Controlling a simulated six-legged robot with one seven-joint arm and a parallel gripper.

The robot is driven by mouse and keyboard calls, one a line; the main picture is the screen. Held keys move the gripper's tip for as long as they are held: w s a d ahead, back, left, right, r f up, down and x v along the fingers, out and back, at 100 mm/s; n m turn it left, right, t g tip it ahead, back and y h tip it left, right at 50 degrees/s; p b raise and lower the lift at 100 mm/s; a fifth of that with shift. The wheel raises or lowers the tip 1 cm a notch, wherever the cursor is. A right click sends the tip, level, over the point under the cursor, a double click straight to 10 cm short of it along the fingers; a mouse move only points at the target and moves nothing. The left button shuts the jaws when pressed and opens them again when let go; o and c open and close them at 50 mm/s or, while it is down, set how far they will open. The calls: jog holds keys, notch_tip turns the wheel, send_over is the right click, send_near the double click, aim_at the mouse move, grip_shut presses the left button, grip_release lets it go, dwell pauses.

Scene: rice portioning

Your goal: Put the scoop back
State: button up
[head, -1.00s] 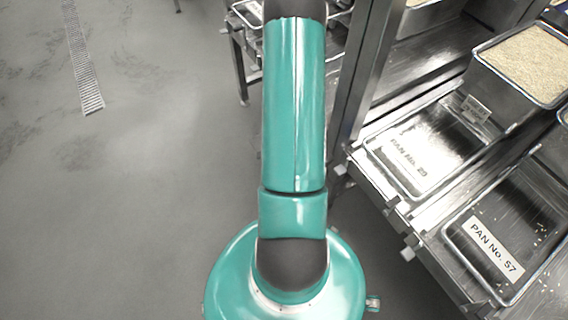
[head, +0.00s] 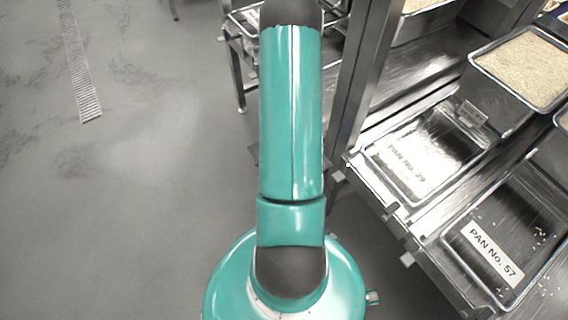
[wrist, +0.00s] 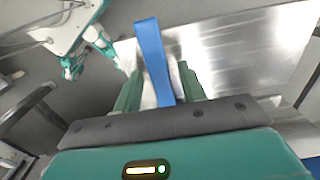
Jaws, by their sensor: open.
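A blue strip that looks like the scoop's handle (wrist: 152,55) stands between the two green fingers of my gripper (wrist: 158,72) in the wrist view. The fingers are open on either side of it. I cannot tell whether either one touches it. The scoop's bowl is not visible. In the head view my teal arm fills the middle, and neither my gripper nor the scoop can be seen there.
In the wrist view a bare steel surface (wrist: 245,50) lies beyond the fingers. In the head view, pan 29 (head: 397,172) and pan 57 (head: 483,268), holding few grains, sit on a steel rack at right. A rice-filled pan (head: 522,68) stands behind. Open floor (head: 150,200) lies left.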

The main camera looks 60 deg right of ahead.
notch_tip(320, 180, up, 12)
jog(key=shift+f, duration=0.25)
jog(key=w+a+r+n+t+h, duration=0.1)
jog(key=w+a+r+n, duration=0.45)
jog(key=r, duration=0.35)
jog(key=w+a+r+n+t, duration=0.1)
jog(key=w+a+r+n, duration=0.5)
jog(key=r, duration=0.4)
jog(key=s+a+r+n+t, duration=0.1)
jog(key=s+a+r+n, duration=0.1)
jog(key=a+r+n, duration=0.4)
jog(key=s+a+r+n+t, duration=0.2)
jog(key=a+r+n, duration=0.4)
jog(key=a+r, duration=0.4)
jog(key=s+a, duration=0.1)
jog(key=a, duration=0.4)
jog(key=shift+r+y, duration=0.15)
jog(key=shift+y, duration=0.25)
jog(key=shift+s, duration=0.1)
jog(key=shift+c, duration=0.5)
jog(key=shift+a, duration=0.1)
